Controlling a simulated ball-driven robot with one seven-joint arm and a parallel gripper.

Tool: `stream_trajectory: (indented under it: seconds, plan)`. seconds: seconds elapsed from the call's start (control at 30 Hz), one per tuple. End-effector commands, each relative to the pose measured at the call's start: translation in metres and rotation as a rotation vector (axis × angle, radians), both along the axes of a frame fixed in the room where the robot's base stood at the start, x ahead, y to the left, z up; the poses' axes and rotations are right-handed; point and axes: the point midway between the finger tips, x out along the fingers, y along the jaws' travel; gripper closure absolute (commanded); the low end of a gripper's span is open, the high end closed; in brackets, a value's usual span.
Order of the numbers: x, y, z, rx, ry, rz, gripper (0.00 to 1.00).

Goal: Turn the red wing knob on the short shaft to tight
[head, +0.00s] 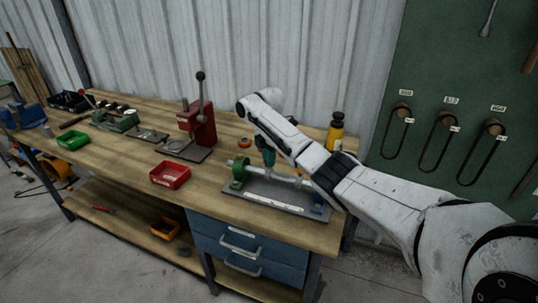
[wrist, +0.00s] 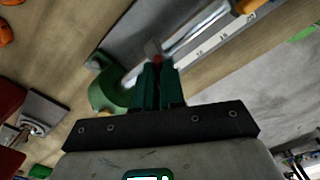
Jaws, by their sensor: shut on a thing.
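The red wing knob (wrist: 158,60) shows only as a small red patch between my fingertips in the wrist view; the jaws hide most of it. My gripper (wrist: 157,68), with dark green fingers, is shut on it. In the head view my gripper (head: 268,160) points down at the fixture on the bench, and the knob is hidden. A pale shaft (head: 255,171) runs right from a green bracket (head: 238,172) over a grey base plate (head: 278,194). The bracket (wrist: 107,85) is left of my fingers in the wrist view. The knob's turn angle cannot be told.
A red tray (head: 170,175) and a red press (head: 198,125) stand left of the fixture on the wooden bench (head: 120,165). A yellow bottle (head: 335,133) stands behind my arm at right. A small orange ring (head: 244,142) lies behind the fixture. Bare bench top lies between tray and fixture.

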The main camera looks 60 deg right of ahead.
Motion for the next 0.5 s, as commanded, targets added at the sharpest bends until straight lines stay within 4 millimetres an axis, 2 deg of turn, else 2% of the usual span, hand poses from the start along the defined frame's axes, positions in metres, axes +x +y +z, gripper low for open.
stream_trajectory:
  seconds: [0.5]
  plan:
    - [0.0012, 0.0003, 0.0028, 0.000, 0.002, -0.490, 1.00]
